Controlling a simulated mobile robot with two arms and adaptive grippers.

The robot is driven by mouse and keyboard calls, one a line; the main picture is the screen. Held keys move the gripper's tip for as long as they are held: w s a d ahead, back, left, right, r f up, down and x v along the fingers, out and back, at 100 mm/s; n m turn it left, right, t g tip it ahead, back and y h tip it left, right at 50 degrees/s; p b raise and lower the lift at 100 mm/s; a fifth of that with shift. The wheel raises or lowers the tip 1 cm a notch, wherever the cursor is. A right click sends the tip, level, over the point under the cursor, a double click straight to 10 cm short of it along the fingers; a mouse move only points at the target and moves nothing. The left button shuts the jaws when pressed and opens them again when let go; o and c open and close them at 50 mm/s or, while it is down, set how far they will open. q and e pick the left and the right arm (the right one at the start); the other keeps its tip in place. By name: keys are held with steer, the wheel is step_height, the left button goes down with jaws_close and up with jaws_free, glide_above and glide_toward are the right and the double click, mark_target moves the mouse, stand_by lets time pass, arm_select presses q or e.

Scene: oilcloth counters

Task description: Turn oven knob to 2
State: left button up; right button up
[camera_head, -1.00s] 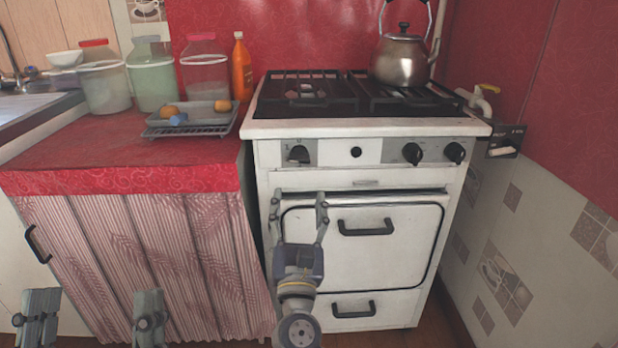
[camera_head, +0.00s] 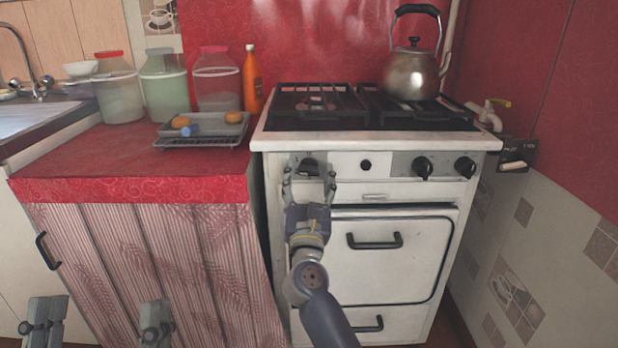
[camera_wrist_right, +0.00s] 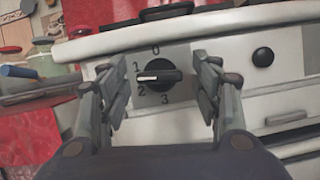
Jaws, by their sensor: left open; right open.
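The oven knob (camera_wrist_right: 160,76) is black with a white pointer mark, on a grey plate marked 0, 1, 2 and 3. Its pointer faces left, between the 1 and the 2. In the head view the knob (camera_head: 309,163) sits at the left of the stove's front panel, partly hidden by my gripper. My right gripper (camera_head: 309,178) is open in front of it. In the right wrist view its fingers (camera_wrist_right: 160,85) stand on either side of the knob, with gaps visible on both sides. My left gripper (camera_head: 97,318) is open and empty at the lower left.
The white stove (camera_head: 375,147) has other knobs (camera_head: 422,167) to the right and an oven door handle (camera_head: 374,242) below. A kettle (camera_head: 411,75) stands on top. The red counter (camera_head: 110,160) at left holds jars, a bottle and a tray (camera_head: 205,127).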

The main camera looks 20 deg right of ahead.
steer(key=c, duration=1.1)
arm_select(q)
steer(key=shift+w, duration=0.1)
arm_select(e)
steer(key=shift+o, duration=0.2)
